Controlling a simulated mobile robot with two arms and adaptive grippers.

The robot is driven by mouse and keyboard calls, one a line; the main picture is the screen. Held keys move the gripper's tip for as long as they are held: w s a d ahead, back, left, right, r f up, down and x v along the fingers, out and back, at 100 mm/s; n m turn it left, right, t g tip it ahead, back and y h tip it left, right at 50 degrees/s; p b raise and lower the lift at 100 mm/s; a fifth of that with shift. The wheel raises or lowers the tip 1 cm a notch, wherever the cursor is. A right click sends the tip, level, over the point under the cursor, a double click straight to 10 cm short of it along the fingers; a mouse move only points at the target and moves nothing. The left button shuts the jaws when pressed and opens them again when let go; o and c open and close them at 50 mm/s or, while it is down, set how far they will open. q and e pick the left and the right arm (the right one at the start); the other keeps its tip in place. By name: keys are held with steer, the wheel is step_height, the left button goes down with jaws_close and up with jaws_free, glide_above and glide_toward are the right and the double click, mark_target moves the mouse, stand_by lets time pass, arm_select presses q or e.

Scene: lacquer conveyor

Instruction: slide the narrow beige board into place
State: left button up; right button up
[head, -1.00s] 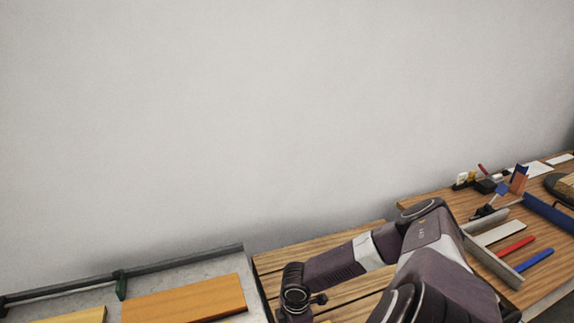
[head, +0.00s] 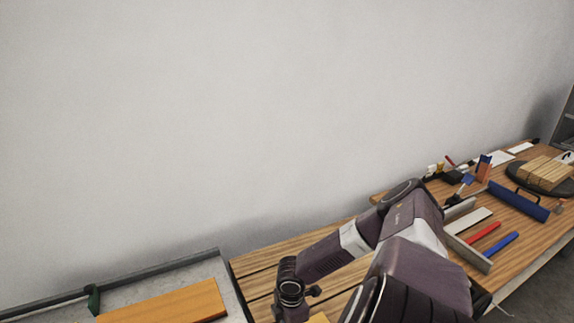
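A narrow pale beige board (head: 468,221) lies flat on the wooden table at the right, between grey metal bars. I cannot tell if this is the task's board. The edge of a yellow-tan piece (head: 318,318) shows at the bottom edge, beside my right wrist; most of it is cut off. My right arm comes in from the bottom and reaches left over the slatted wooden surface. Its wrist points down, and its gripper is below the frame. My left arm and gripper are not in view.
An orange-brown board (head: 165,303) lies on the grey conveyor bed (head: 208,272) at lower left, near a green clamp (head: 93,300). The right table holds red (head: 484,237) and blue (head: 500,248) handled tools, a blue bar (head: 518,201) and stacked wood (head: 545,172).

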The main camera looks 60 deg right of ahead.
mark_target(334, 319)
steer(key=shift+s+d, duration=1.4)
steer(key=shift+d, duration=0.65)
steer(key=shift+s+d, duration=1.35)
steer(key=shift+d, duration=0.75)
steer(key=shift+s+d, duration=1.4)
steer(key=shift+d, duration=0.65)
steer(key=shift+s+d, duration=1.05)
steer(key=shift+d, duration=0.5)
steer(key=shift+s+d, duration=1.05)
steer(key=shift+d, duration=0.45)
steer(key=shift+s+d, duration=1.05)
steer(key=shift+d, duration=0.5)
steer(key=o, duration=1.4)
steer(key=shift+o, duration=0.2)
step_height(334, 319, up, 12)
